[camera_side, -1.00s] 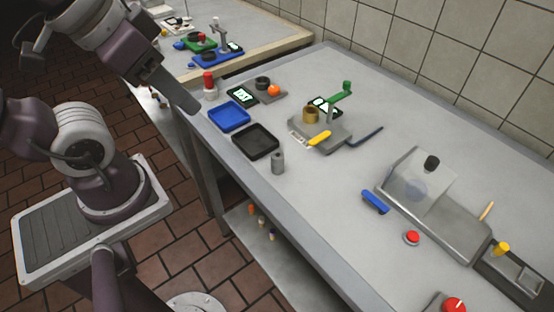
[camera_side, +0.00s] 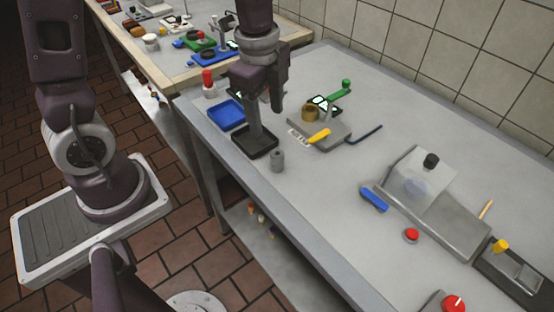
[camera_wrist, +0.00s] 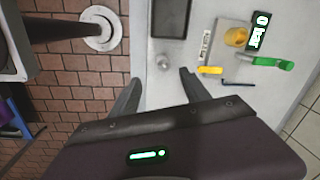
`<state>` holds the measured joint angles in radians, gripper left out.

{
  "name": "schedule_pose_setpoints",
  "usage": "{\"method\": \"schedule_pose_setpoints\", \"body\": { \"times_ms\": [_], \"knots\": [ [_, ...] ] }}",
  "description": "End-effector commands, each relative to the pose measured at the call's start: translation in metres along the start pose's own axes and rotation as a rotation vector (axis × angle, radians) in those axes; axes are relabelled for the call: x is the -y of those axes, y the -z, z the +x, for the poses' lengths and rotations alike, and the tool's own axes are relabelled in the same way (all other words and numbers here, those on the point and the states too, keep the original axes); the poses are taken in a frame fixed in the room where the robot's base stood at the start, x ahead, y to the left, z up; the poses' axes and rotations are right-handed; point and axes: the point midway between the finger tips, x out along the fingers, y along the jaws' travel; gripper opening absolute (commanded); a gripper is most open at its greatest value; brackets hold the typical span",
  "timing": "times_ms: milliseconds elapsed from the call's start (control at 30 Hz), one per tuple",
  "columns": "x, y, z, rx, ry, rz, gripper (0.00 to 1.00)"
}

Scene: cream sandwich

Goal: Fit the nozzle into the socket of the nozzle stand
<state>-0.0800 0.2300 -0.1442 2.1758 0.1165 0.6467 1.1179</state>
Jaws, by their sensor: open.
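A small grey upright cylinder (camera_side: 278,160) stands on the table just right of the black tray. It looks most like the nozzle or its stand, but I cannot tell which. In the wrist view its round top (camera_wrist: 162,62) shows just beyond the gap between my fingertips. My gripper (camera_side: 267,122) is open and empty, pointing down above the black tray and behind the cylinder in the side view. Its two fingers also show spread in the wrist view (camera_wrist: 160,77). I cannot make out a separate socket for certain.
A black tray (camera_side: 262,150) and a blue tray (camera_side: 222,114) lie at the table's left edge. A grey device with a brass cup (camera_side: 311,113) and green lever (camera_side: 340,90) stands right of my gripper. A clear-covered machine (camera_side: 424,178) stands further right.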

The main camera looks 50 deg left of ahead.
Motion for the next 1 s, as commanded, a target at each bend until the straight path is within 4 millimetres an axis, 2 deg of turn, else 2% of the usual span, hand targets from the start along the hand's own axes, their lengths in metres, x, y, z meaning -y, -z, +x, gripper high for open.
{"method": "schedule_pose_setpoints", "body": {
  "times_ms": [33, 100, 233, 367, 600, 700, 867, 900, 1000],
  "knots": [
    [0.004, 0.004, 0.021, 0.000, -0.043, 0.094, 0.55],
    [0.008, 0.009, 0.042, -0.007, -0.076, 0.209, 0.55],
    [0.010, 0.013, 0.062, -0.017, -0.102, 0.303, 0.55],
    [0.008, 0.013, 0.080, -0.017, -0.104, 0.309, 0.55],
    [0.008, 0.012, 0.123, -0.017, -0.104, 0.307, 0.55],
    [0.007, 0.012, 0.130, -0.017, -0.101, 0.306, 0.55],
    [0.008, 0.011, 0.130, -0.017, -0.100, 0.305, 0.55],
    [0.008, 0.011, 0.130, -0.017, -0.100, 0.305, 0.53],
    [0.008, 0.011, 0.130, -0.017, -0.100, 0.304, 0.33]
  ]
}}
